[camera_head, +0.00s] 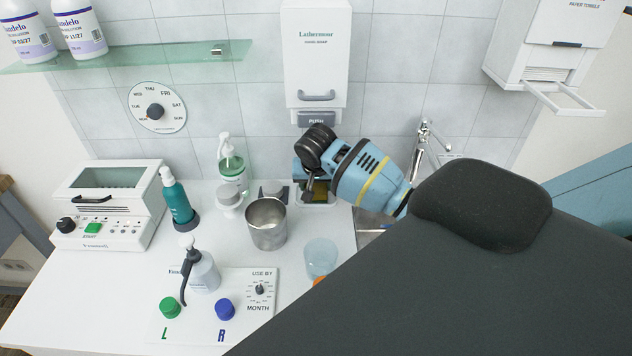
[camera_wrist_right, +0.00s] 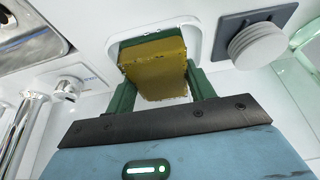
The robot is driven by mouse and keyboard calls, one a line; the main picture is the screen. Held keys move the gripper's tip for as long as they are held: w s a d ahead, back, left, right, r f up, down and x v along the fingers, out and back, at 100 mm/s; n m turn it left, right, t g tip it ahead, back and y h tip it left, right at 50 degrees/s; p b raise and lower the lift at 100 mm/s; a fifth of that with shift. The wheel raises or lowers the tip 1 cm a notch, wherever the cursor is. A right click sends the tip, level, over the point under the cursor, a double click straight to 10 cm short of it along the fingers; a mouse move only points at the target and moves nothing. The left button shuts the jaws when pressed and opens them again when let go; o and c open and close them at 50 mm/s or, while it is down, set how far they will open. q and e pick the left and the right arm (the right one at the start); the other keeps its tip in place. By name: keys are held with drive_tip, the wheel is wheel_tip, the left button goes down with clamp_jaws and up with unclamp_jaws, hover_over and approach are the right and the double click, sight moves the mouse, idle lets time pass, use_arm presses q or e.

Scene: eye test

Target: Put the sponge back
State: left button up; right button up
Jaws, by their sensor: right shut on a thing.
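The sponge (camera_wrist_right: 155,75) is yellow with a green layer along its far side. In the right wrist view it sits between the two green fingers of my right gripper (camera_wrist_right: 160,88), which is shut on it. A white dish with a raised, rounded rim (camera_wrist_right: 191,27) lies right beyond and around the sponge's far end. I cannot tell whether the sponge touches the dish's floor. In the head view my right gripper (camera_head: 312,190) is at the dish (camera_head: 318,204), below the soap dispenser, and mostly hides the sponge (camera_head: 321,188). My left gripper is not in view.
The soap dispenser (camera_head: 316,60) hangs above. A faucet (camera_head: 425,140) is to the right. A clear beaker (camera_head: 320,257) stands in front.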

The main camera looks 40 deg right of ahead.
drive_tip(key=shift+f, duration=0.15)
drive_tip(key=o, duration=1)
drive_tip(key=shift+r, duration=0.5)
drive_tip(key=v, duration=0.7)
drive_tip(key=shift+s+r, duration=0.1)
drive_tip(key=shift+r, duration=0.3)
